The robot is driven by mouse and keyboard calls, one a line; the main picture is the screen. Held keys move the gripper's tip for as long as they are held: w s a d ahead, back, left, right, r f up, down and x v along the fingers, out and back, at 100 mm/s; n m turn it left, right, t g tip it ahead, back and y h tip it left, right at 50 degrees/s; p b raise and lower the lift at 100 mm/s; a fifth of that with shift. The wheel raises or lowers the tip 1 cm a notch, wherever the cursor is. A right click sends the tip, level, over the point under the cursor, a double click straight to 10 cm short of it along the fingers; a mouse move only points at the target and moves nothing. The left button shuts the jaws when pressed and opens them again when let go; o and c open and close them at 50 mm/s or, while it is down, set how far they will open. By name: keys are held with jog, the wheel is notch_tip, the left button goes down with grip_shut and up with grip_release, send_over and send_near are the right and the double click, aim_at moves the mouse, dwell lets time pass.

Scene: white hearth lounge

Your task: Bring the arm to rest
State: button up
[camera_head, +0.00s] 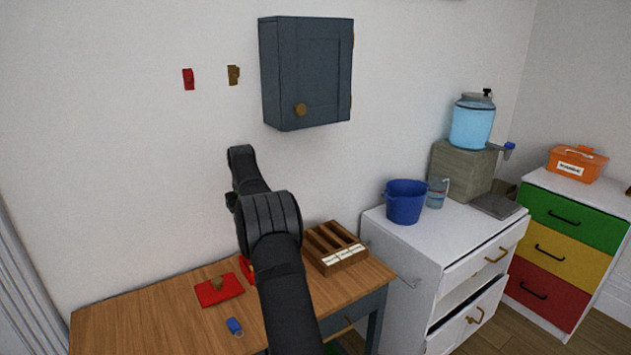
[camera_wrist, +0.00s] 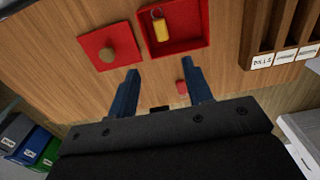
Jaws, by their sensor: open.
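My gripper (camera_wrist: 161,74) shows in the wrist view, with two dark blue fingers spread apart and nothing between them. It is over the wooden table (camera_wrist: 60,75). Beyond the fingertips lie a red lid (camera_wrist: 90,44) with a round brown knob and an open red box (camera_wrist: 192,38) holding a yellow tag with a ring. A small red piece (camera_wrist: 181,87) lies by the right finger. In the head view my dark arm (camera_head: 275,265) rises over the table and partly hides the red box; I cannot make out the fingers there.
A wooden labelled rack (camera_head: 340,262) stands right of my arm. A blue tag (camera_head: 234,325) lies near the table front. A grey-blue cabinet (camera_head: 308,75) hangs on the wall behind. A white drawer unit (camera_head: 400,245) carries a blue bucket (camera_head: 404,203). The table's left part is clear.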

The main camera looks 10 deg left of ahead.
notch_tip(320, 180, down, 11)
jog(key=shift+f, duration=0.1)
dwell(0.4)
